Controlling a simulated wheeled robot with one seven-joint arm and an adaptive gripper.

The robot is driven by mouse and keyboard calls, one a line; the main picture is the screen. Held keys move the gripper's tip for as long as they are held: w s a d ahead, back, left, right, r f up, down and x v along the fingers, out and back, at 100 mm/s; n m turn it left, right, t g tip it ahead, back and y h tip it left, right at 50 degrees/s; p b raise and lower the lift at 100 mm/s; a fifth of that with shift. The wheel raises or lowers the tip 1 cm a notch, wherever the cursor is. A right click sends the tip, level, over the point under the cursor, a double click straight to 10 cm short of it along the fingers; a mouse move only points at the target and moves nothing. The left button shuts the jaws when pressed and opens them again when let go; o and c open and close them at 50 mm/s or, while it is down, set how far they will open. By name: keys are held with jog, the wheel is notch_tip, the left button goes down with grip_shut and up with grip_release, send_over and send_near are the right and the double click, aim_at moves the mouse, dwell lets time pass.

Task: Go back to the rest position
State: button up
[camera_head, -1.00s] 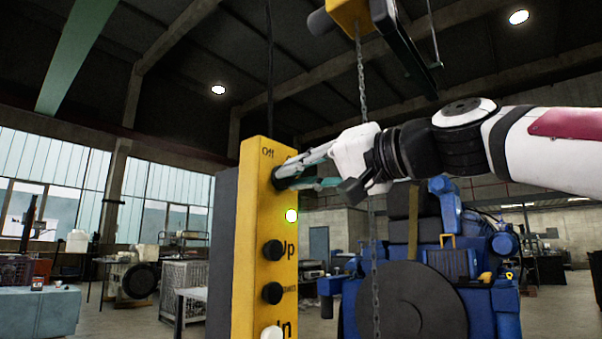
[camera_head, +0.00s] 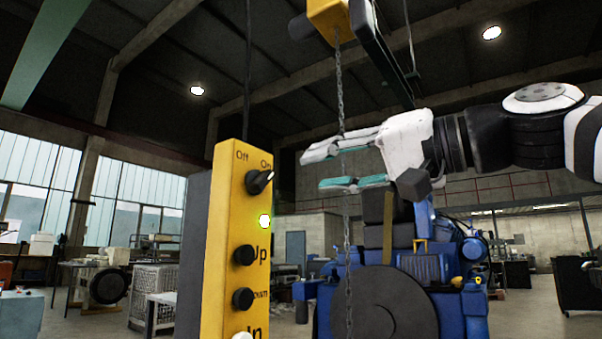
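My gripper (camera_head: 325,168) is in the upper middle of the head view, with its fingers pointing left. The fingers are apart and nothing shows between them, so it is open and empty. It is to the right of the yellow control pendant (camera_head: 228,210) and apart from it. The pendant's rotary switch (camera_head: 259,181) is in full view, marked Off and On, with its pointer turned toward On. Black buttons marked Up (camera_head: 244,255) and Down (camera_head: 243,299) sit lower.
A hoist chain (camera_head: 346,240) hangs from a yellow hoist (camera_head: 328,18) close to my gripper's fingers. A large blue engine (camera_head: 445,310) stands behind, to the right of the pendant. A wire cage (camera_head: 153,290) and benches stand at the left.

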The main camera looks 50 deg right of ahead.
jog(key=shift+s, duration=1)
jog(key=w+a+f+n+g+y, duration=0.1)
jog(key=w+a+f+n+g, duration=0.15)
jog(key=a+f, duration=0.4)
jog(key=w+a+f+n+g+y, duration=0.1)
jog(key=w+a+f+g, duration=0.2)
jog(key=f, duration=0.7)
jog(key=w+a+f+n+g, duration=0.2)
jog(key=a+f+g, duration=0.25)
jog(key=f, duration=0.35)
jog(key=s+a+f+n+g+h, duration=0.15)
jog(key=s+f+g, duration=0.35)
jog(key=f, duration=0.6)
jog(key=s+a+f+n+g+h, duration=0.1)
jog(key=s+a+f+n+g, duration=0.15)
jog(key=s+f, duration=0.6)
notch_tip(320, 180, up, 26)
jog(key=w+t+p, duration=0.2)
jog(key=t+p, duration=0.1)
jog(key=p, duration=2.3)
jog(key=shift+w+f+m+t, duration=0.2)
jog(key=shift+w+m+t, duration=0.15)
jog(key=shift+m, duration=0.1)
